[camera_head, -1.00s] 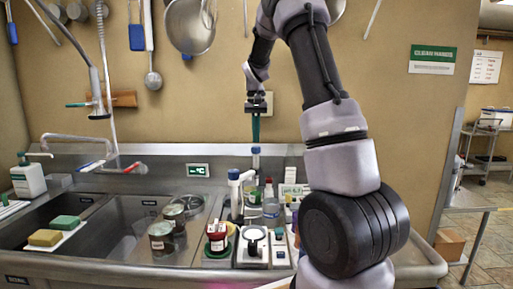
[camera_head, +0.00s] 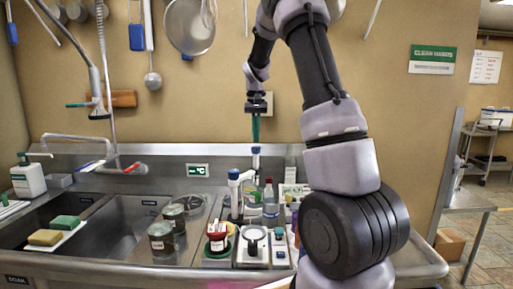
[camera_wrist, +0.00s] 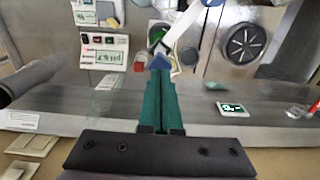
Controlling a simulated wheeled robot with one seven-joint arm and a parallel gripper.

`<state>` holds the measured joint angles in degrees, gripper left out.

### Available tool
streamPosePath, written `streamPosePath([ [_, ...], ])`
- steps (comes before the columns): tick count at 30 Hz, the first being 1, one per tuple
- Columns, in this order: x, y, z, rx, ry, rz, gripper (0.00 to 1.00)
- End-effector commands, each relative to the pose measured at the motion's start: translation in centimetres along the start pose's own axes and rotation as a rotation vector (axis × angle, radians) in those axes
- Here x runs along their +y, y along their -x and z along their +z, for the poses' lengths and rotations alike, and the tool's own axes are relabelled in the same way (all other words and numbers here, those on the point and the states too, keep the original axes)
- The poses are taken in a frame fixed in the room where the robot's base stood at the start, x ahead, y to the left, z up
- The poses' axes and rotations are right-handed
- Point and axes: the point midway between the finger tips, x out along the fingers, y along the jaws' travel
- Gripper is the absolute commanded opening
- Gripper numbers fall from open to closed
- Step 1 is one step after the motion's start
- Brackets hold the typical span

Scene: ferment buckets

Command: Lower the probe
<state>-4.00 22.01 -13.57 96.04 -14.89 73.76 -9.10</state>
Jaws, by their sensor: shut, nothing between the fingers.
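The probe holder is a white jointed arm with a blue cap (camera_head: 256,151) at its top and a second blue cap (camera_head: 234,174) on a white part to the left. It stands behind the sink-side counter. In the wrist view the white arm (camera_wrist: 187,28) runs up and right from a blue cap (camera_wrist: 159,62). My gripper (camera_head: 256,142) points down with its green fingers shut and empty, just above the upper blue cap. In the wrist view the fingertips (camera_wrist: 160,73) appear close to or at the blue cap; I cannot tell whether they touch. The probe's lower end is not clear.
A red-labelled jar (camera_head: 217,237), a small white device (camera_head: 253,247) and bottles crowd the counter around the holder. Dark lidded tins (camera_head: 162,241) stand to the left by the sink basin (camera_head: 125,228). A steel backsplash (camera_head: 150,149) runs behind.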

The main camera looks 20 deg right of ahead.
Motion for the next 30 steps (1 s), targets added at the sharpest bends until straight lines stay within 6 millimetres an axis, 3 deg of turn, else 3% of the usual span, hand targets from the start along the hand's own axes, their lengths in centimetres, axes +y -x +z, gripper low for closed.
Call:
streamPosePath([
  [30,0.0,-2.9,0.0,-0.002,0.0,0.0,0.0],
])
